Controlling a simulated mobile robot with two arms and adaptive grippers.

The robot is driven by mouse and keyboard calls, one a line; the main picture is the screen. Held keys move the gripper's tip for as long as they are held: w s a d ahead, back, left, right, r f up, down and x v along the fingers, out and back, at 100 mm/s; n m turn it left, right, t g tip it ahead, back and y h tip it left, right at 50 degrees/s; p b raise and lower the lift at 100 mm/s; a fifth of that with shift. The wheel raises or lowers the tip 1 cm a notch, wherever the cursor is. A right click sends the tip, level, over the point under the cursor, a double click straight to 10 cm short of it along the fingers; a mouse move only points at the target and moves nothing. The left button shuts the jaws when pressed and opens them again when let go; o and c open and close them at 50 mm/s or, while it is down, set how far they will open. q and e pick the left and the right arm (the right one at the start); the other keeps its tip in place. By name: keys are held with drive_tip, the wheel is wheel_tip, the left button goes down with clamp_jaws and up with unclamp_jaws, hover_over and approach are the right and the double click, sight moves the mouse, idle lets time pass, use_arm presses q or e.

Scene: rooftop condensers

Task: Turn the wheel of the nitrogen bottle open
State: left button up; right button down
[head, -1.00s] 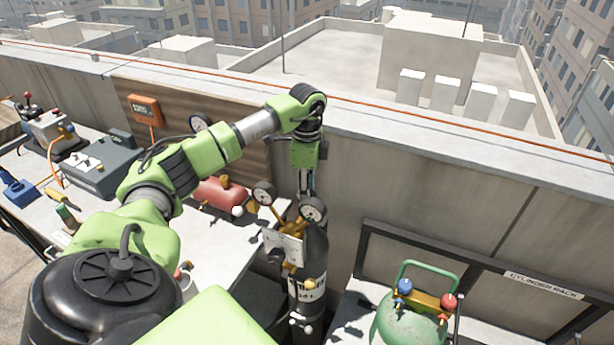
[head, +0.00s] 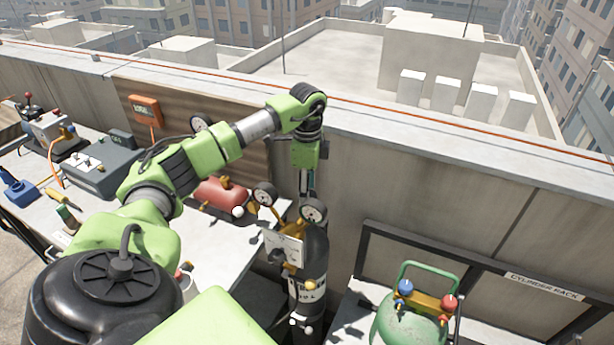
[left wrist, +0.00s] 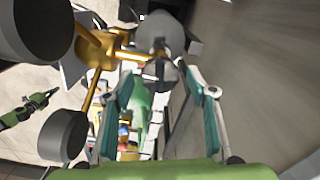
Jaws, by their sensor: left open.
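The nitrogen bottle (head: 312,262) is a dark cylinder standing upright beside the parapet wall, with two round gauges (head: 313,210), brass fittings and a pale tag. My left gripper (head: 306,188) points down over the bottle's top, just behind the gauges. In the left wrist view, my left gripper (left wrist: 160,80) is open, its teal-padded fingers on either side of a grey round part (left wrist: 162,75) that looks like the valve wheel. I cannot tell whether the fingers touch it. In the head view the wheel is hidden by the gauges and gripper. My right gripper is not in view.
A workbench (head: 222,252) at left bears a red tank (head: 222,190), a grey case (head: 102,168) and tools. A green cylinder (head: 408,322) with blue and red knobs stands right of the bottle, near the cylinder rack (head: 545,285). The parapet wall (head: 440,190) is close behind.

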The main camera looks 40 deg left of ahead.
use_arm(q)
wheel_tip(320, 180, up, 12)
drive_tip(key=shift+f, duration=0.2)
drive_tip(key=shift+f, duration=0.1)
idle(0.6)
